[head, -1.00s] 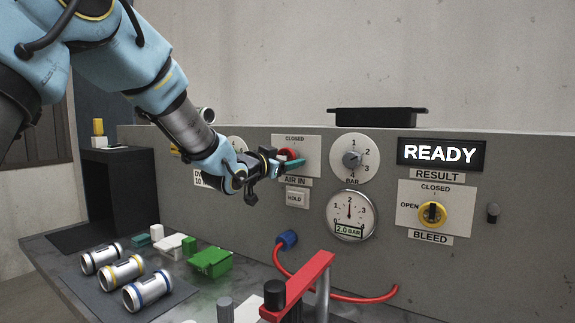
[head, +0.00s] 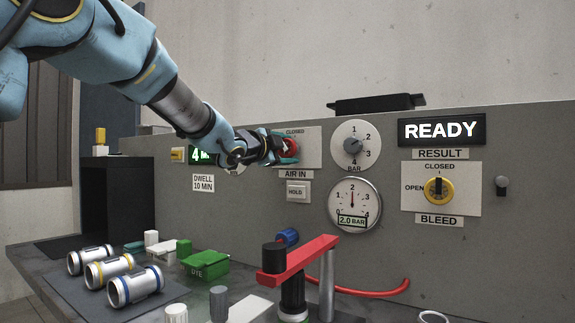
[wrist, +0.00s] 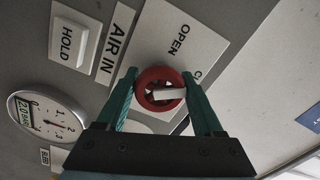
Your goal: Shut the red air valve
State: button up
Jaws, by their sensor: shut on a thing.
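The red air valve (head: 291,150) is a round red knob on its white plate above the AIR IN label. My gripper (head: 286,149) reaches it from the left. In the wrist view the red knob (wrist: 160,89) sits between the teal fingertips of my gripper (wrist: 161,87), one on each side, shut on its rim. A white bar on the knob points right, roughly toward the CLOSED side of the plate (wrist: 205,45); OPEN is printed above. Part of the CLOSED word is hidden by a finger. In the head view my gripper hides the plate's left part.
The HOLD button (head: 298,193), pressure gauge (head: 353,204), BAR dial (head: 353,146) and yellow bleed valve (head: 438,190) are on the same panel. A red lever (head: 300,256) stands in front. Several metal cylinders (head: 136,286) and a green DYE box (head: 205,265) lie on the bench.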

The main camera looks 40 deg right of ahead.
jog(key=m+b, duration=0.3)
jog(key=m, duration=0.1)
jog(key=shift+f, duration=0.15)
jog(key=shift+m+b, duration=0.9)
jog(key=shift+m, duration=0.5)
jog(key=o, duration=1.4)
jog(key=shift+r, duration=0.2)
jog(key=b+v, duration=0.1)
jog(key=v, duration=0.9)
jog(key=shift+s+a, duration=0.1)
jog(key=shift+a, duration=0.25)
